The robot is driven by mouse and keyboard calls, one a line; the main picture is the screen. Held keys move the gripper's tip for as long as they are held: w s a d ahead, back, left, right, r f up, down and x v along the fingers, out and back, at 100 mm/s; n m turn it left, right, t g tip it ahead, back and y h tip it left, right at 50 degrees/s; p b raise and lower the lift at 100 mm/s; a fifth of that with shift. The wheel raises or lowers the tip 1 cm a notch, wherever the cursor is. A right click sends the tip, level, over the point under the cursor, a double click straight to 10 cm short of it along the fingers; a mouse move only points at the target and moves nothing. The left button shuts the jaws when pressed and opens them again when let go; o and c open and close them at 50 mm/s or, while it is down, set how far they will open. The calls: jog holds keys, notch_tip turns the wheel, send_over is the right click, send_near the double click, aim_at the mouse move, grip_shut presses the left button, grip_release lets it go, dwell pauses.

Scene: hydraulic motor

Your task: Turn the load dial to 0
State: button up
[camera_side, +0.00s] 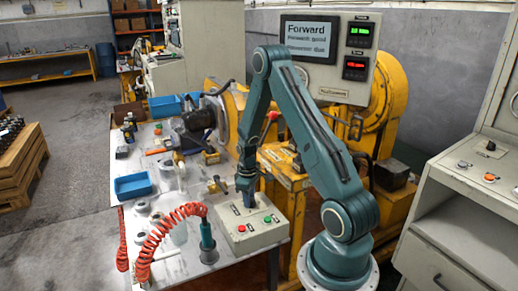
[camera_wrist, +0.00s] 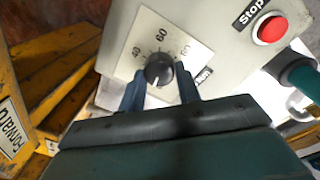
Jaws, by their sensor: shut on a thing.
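The load dial (camera_wrist: 158,69) is a dark round knob on a white scale plate (camera_wrist: 140,36) in the wrist view. The numbers 40, 60 and 80 show around its far side. A pale mark on the knob points down toward my gripper, but the scale there is hidden. My gripper (camera_wrist: 160,78) has one blue finger on each side of the knob and is shut on it. In the side view my gripper (camera_side: 246,198) reaches straight down to the top of the grey control box (camera_side: 258,237), and the dial is hidden there.
A red Stop button (camera_wrist: 270,29) sits right of the dial. The side view shows the box's red button (camera_side: 242,228) and green button (camera_side: 268,219). A coiled red hose (camera_side: 160,226) stands left of the box. A screen (camera_side: 308,39) behind reads Forward.

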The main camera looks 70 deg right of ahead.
jog(key=n, duration=0.4)
dwell(0.5)
jog(key=o, duration=1)
jog(key=shift+r, duration=0.1)
jog(key=r, duration=0.9)
jog(key=a+r, duration=0.1)
jog(key=r, duration=0.3)
jog(key=shift+s+r, duration=0.15)
jog(key=shift+r, duration=0.2)
jog(key=shift+d, duration=0.1)
